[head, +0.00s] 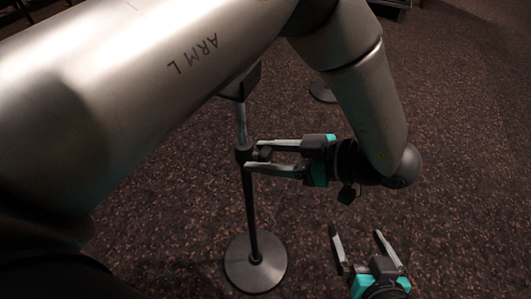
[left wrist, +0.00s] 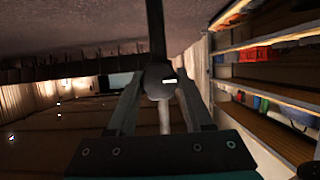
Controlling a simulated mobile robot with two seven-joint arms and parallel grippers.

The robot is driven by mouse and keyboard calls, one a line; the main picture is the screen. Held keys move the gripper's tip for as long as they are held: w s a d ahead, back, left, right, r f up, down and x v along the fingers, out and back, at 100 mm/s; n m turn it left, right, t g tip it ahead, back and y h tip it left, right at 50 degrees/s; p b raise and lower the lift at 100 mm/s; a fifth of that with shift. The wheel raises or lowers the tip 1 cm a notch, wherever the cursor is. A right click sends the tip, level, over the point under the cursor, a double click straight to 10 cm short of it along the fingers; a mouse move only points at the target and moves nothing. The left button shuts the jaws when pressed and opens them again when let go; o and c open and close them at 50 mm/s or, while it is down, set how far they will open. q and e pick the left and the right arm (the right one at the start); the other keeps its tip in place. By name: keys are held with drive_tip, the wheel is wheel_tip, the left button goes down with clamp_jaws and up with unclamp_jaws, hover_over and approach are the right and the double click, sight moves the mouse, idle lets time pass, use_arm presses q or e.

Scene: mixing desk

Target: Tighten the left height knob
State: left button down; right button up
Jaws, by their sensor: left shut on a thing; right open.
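A dark stand with a thin upright pole (head: 250,210) and round base (head: 254,277) stands on the carpet. At its dark collar, the height knob (head: 265,153) sits between the fingers of my left gripper (head: 250,155), which come in from the right and are shut on it. In the left wrist view, the fingers of my left gripper (left wrist: 158,104) flank the dark round knob and collar (left wrist: 160,80) on the pole. The knob's far side is hidden. My right gripper (head: 357,245) is open and empty, low and to the right of the stand.
My left arm covers the upper left and hides the stand's top. Another round base (head: 323,91) stands behind. The carpet (head: 470,150) at the right is clear. Shelves with coloured items (left wrist: 258,54) show in the left wrist view.

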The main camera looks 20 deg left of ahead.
use_arm(q)
drive_tip(key=shift+m+g, duration=0.6)
drive_tip(key=shift+m, duration=0.1)
drive_tip(key=shift+w+m+g, duration=0.1)
drive_tip(key=shift+m+g, duration=0.3)
drive_tip(key=shift+m, duration=0.3)
use_arm(e)
drive_tip(key=shift+d+f+g+h, duration=0.1)
drive_tip(key=shift+d+g+h, duration=0.2)
drive_tip(key=shift+d, duration=0.05)
use_arm(q)
drive_tip(key=shift+c, duration=1.5)
unclamp_jaws()
